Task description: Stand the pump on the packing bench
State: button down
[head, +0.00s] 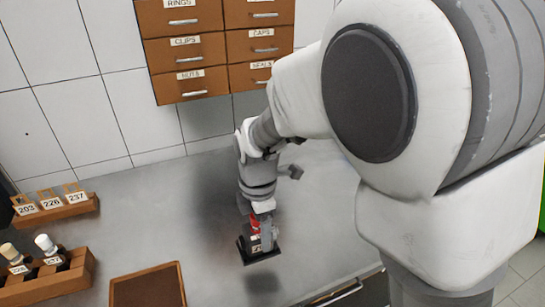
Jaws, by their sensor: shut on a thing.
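My gripper (261,220) points down over the grey bench and is shut on the pump (259,252). The pump shows a red part, a pale label and a flat black base, which looks slightly tilted in the view. Its label is too small to read. A dark shadow lies on the bench (215,262) below and in front of it, and the pump appears to be held above the surface. My fingers hide part of the pump.
A brown-rimmed tray or mat (117,297) lies at the front left. A wooden rack (60,288) holds white-topped and cream-topped items; another rack (62,213) carries numbered tags. Labelled drawers (187,52) hang at the back. The bench left of the pump is clear.

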jog(key=shift+w+a+f, duration=0.1)
jog(key=shift+w+f, duration=0.8)
jog(key=shift+f, duration=0.3)
jog(key=shift+w+a+f, duration=0.1)
jog(key=shift+w+f, duration=0.8)
jog(key=shift+f, duration=0.25)
jog(key=shift+w+a+f, duration=0.1)
jog(key=shift+w+f, duration=0.8)
jog(key=shift+f, duration=0.3)
jog(key=shift+d+f+b, duration=0.1)
jog(key=shift+f+b, duration=0.15)
jog(key=shift+b, duration=0.2)
jog(key=shift+c, duration=0.2)
grip_release()
jog(key=shift+r, duration=0.1)
